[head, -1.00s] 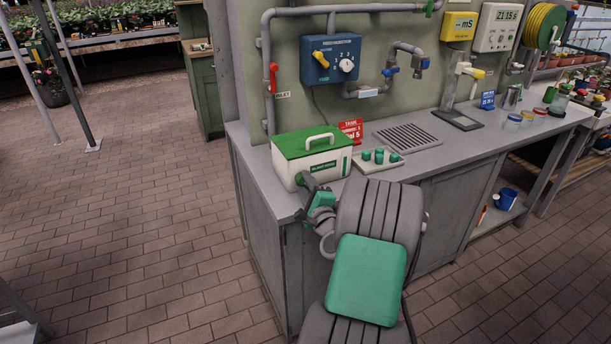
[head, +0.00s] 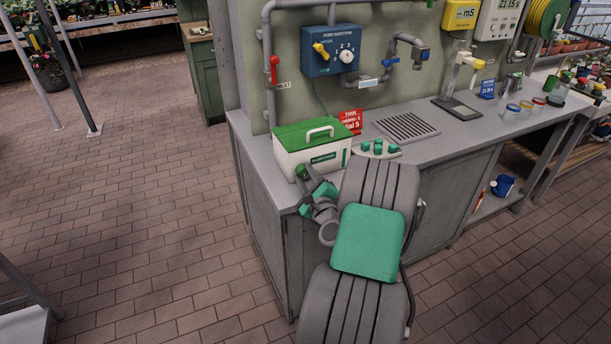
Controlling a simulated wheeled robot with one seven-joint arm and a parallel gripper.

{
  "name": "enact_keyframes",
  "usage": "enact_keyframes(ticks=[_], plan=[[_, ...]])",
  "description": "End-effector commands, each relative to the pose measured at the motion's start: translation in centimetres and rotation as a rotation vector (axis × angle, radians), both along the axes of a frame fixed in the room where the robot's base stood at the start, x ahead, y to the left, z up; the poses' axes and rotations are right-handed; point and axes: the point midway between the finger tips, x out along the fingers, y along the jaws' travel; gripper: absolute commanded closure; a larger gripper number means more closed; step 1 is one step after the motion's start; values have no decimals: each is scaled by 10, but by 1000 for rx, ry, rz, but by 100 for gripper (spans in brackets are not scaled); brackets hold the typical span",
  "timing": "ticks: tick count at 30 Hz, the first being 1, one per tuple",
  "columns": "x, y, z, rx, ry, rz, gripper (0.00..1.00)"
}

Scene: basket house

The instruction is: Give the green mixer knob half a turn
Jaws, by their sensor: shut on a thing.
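A white box with a green lid (head: 310,136) and a white handle stands on the grey counter. A small green knob (head: 301,171) shows at the lower left of its front face; I take it to be the mixer knob. My gripper (head: 304,174) is at this knob, its dark fingers closed around it. The fingers and my wrist hide part of the knob, so I cannot read its angle.
A white tray with several green pieces (head: 378,148) lies right of the box. A red sign (head: 350,121) stands behind it, left of a drain grate (head: 407,130). A blue panel (head: 330,50) and pipes are on the wall above.

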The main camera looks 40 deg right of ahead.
Motion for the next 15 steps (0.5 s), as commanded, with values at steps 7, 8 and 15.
enact_keyframes(ticks=[7, 8, 15], plan=[[0, 0, 0, -1, 0, 1, 59], [0, 0, 0, -1, 0, 1, 56], [0, 0, 0, -2, 1, 0, 45]])
